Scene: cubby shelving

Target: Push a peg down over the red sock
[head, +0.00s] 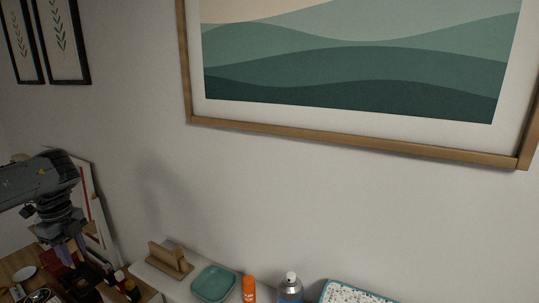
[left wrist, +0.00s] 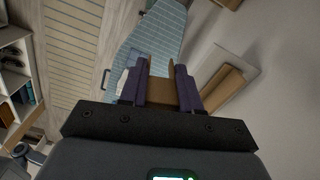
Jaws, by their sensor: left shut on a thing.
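My left gripper (head: 68,250) points down at the lower left of the head view, over a cluttered surface. In the left wrist view the left gripper (left wrist: 160,72) has dark purple fingers, closed on a tan wooden-looking piece (left wrist: 163,93), likely the peg. Its far end is hard to make out. I cannot identify the red sock for certain; a dark red patch (head: 52,272) shows below the gripper in the head view. My right gripper is not in view.
A light shelf top holds a wooden stand (head: 170,262), a teal dish (head: 213,284), an orange bottle (head: 249,289) and a clear bottle (head: 290,288). A large framed picture (head: 350,142) hangs above. The wrist view shows a blue striped board (left wrist: 160,30) and shelving (left wrist: 15,95).

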